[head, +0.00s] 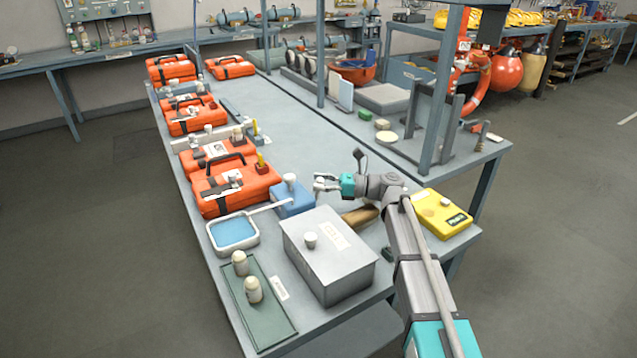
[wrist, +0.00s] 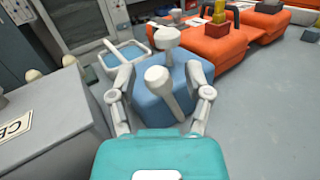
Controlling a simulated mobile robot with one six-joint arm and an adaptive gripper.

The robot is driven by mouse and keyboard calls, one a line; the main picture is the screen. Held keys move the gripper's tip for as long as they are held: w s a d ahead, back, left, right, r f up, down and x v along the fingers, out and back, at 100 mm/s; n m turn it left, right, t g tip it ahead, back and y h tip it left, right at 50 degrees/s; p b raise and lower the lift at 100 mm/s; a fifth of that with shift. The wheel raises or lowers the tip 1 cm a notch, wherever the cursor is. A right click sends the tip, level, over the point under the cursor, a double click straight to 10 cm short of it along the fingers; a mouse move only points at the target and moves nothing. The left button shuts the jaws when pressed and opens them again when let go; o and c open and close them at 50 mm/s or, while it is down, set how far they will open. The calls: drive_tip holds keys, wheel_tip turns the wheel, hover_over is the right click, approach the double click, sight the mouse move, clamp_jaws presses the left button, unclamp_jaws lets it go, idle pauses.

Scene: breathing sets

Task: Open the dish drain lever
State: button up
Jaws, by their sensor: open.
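The shallow white dish (head: 213,247) with blue liquid sits on the bench, left of the blue block (head: 286,205). A thin white bar runs between dish and block. The dish also shows in the wrist view (wrist: 148,53). There a white rounded lever (wrist: 160,84) stands tilted in front of the blue block (wrist: 200,72), and a white knob (wrist: 166,38) is on top behind it. My gripper (head: 320,184) is open, just right of the block. In the wrist view my gripper (wrist: 161,92) has one finger on each side of the lever; I see no contact.
A grey lidded box (head: 335,265) stands close in front of my gripper. Orange cases (head: 235,186) line the bench's left edge. A yellow case (head: 440,213) lies to the right. A green tray (head: 265,315) with two pale bottles is at front left. The bench middle behind is clear.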

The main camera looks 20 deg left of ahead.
drive_tip(key=shift+r, duration=0.1)
drive_tip(key=c, duration=0.6)
drive_tip(key=shift+r+p, duration=0.25)
drive_tip(key=shift+p, duration=0.6)
clamp_jaws()
drive_tip(key=r+n+h+p, duration=0.1)
drive_tip(key=p, duration=0.2)
drive_tip(key=shift+n+t+h, duration=0.3)
drive_tip(key=shift+t, duration=0.1)
drive_tip(key=r+n+t+h+p, duration=0.1)
drive_tip(key=p, duration=0.2)
drive_tip(key=shift+d+r+n, duration=0.1)
drive_tip(key=shift+d+n, duration=0.05)
drive_tip(key=shift+n, duration=0.15)
drive_tip(key=w+d+r+n+t+h+p, duration=0.4)
drive_tip(key=r+n+h+p, duration=0.5)
drive_tip(key=p, duration=1.3)
drive_tip(key=d+n+t, duration=0.2)
drive_tip(key=n, duration=0.1)
drive_tip(key=shift+w+r, duration=0.25)
drive_tip(key=shift+w, duration=0.15)
drive_tip(key=shift+d, duration=0.1)
